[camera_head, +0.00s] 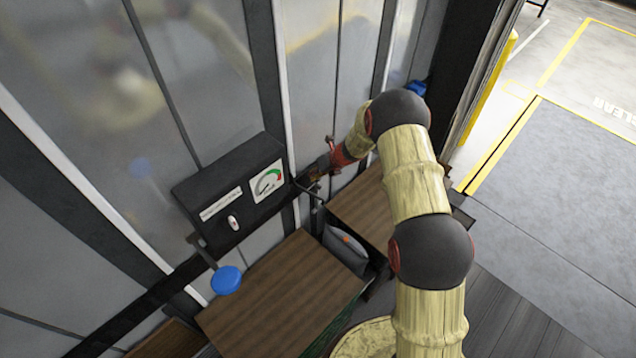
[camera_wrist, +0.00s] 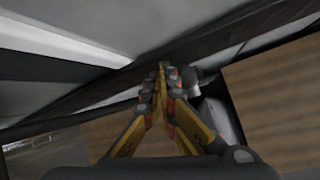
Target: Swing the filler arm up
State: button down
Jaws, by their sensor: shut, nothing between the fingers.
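My gripper (camera_head: 318,170) is at the wall, just right of a black box (camera_head: 205,183) with a dial. In the wrist view its fingers (camera_wrist: 160,75) are together with nothing between them. A thin dark bent bar (camera_head: 312,193) lies just below the fingertips; I cannot tell whether they touch it. A short lever with a blue knob (camera_head: 226,280) hangs down at the box's lower left, apart from my gripper. No part is labelled as the filler arm, so I cannot tell which one it is. A grey rounded part (camera_wrist: 188,79) shows beside the fingertips.
Wood-topped boxes (camera_head: 282,292) stand under the black box, with a dark grey bag-like thing (camera_head: 345,248) between them. Grey wall panels (camera_head: 200,70) rise behind. Another blue part (camera_head: 416,88) is partly hidden by my arm. Open floor (camera_head: 560,200) lies to the right.

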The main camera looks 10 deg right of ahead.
jog(key=s+v, duration=0.1)
jog(key=v, duration=1.1)
jog(key=shift+d+f, duration=0.2)
jog(key=shift+f, duration=0.25)
jog(key=shift+s, duration=0.15)
